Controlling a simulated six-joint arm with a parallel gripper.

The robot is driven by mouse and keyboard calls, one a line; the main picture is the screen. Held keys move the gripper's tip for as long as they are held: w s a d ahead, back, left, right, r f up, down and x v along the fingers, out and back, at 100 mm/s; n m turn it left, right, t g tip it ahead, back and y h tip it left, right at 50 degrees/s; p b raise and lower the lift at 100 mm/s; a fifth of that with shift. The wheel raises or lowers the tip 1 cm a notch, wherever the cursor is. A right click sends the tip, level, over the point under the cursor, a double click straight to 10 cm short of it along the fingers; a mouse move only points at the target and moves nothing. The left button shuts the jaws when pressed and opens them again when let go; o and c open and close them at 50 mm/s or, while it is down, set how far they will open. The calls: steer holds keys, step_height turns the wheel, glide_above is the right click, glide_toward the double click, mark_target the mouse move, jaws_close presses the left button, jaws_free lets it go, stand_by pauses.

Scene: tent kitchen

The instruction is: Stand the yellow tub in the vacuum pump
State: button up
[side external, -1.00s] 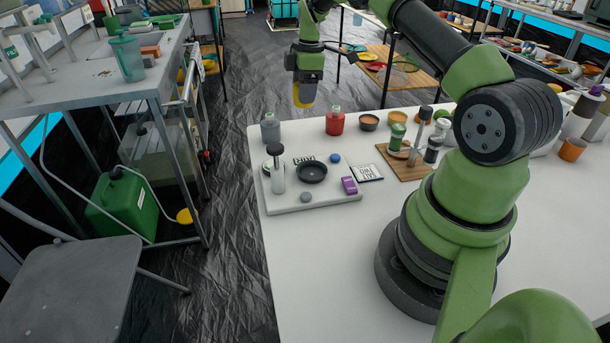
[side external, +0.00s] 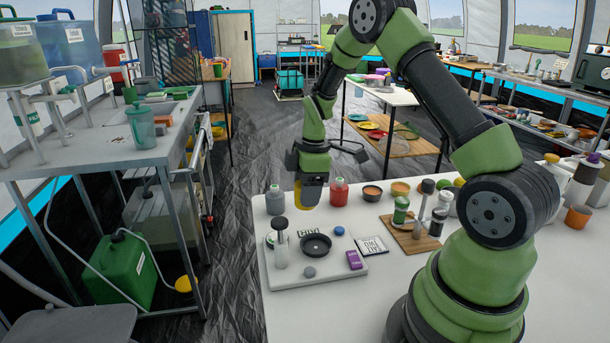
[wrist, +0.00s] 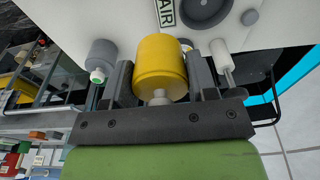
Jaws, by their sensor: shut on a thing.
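My gripper (side external: 311,178) is shut on the yellow tub (side external: 307,196) and holds it above the far left part of the white table. The tub also shows between the two fingers in the wrist view (wrist: 160,68). The vacuum pump (side external: 318,277) appears to be the pale grey board on the table, with a black round dish (side external: 316,246) and an upright pump cylinder with a dark knob (side external: 281,250) on it. The tub is apart from the board, on its far side. The dish looks empty and is partly cut off in the wrist view (wrist: 205,8).
A grey bottle (side external: 275,200) and a red bottle (side external: 339,192) stand either side of the tub. Small bowls (side external: 372,193) and a wooden board with jars (side external: 411,236) lie to the right. A purple block (side external: 354,260) and a labelled card (side external: 372,246) are near the dish.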

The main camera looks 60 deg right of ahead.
steer(key=s+a, duration=0.4)
steer(key=s, duration=0.1)
steer(key=shift+w+d+f, duration=0.1)
steer(key=shift+d+f, duration=0.05)
steer(key=shift+f, duration=2.75)
steer(key=shift+f, duration=0.55)
steer(key=o, duration=0.4)
steer(key=shift+o, duration=0.2)
steer(key=shift+r, duration=0.1)
step_height(320, 180, up, 11)
steer(key=shift+s+d, duration=0.35)
steer(key=shift+d, duration=0.05)
